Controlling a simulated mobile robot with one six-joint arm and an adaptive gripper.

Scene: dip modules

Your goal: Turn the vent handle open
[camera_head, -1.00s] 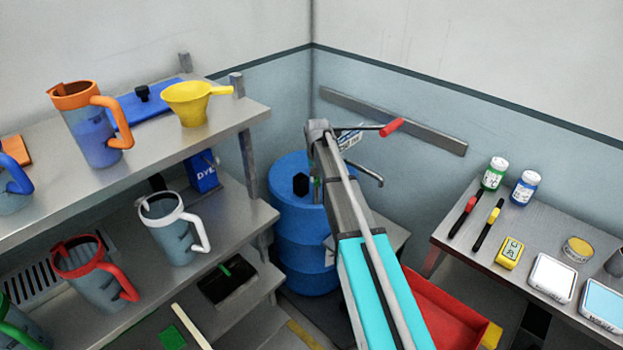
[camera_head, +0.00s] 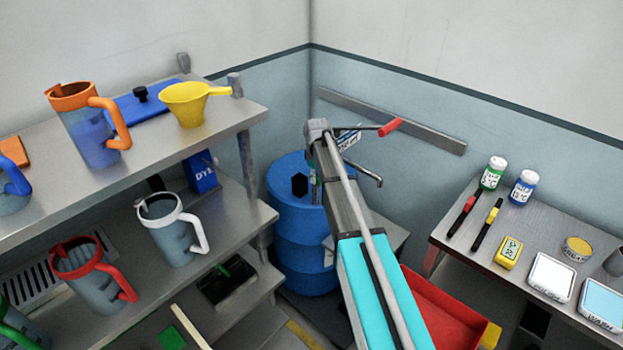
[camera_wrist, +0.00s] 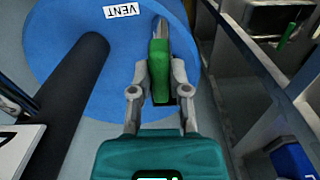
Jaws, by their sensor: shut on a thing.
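The blue drum (camera_head: 297,240) stands on the floor in the corner, and its top also shows in the wrist view (camera_wrist: 70,40). A white VENT label (camera_wrist: 121,11) lies on the drum top. The green vent handle (camera_wrist: 160,72) stands beside the label, lengthwise between my fingers. My gripper (camera_wrist: 161,78) is shut on the green handle, with one finger on each side. In the head view my arm hides most of the handle and the gripper.
A grey two-level shelf (camera_head: 225,125) with jugs and a yellow funnel (camera_head: 190,103) stands left of the drum. A pump with a red-handled crank (camera_head: 390,127) rises by the drum. A red bin (camera_head: 440,320) and a side table (camera_head: 480,225) are at right.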

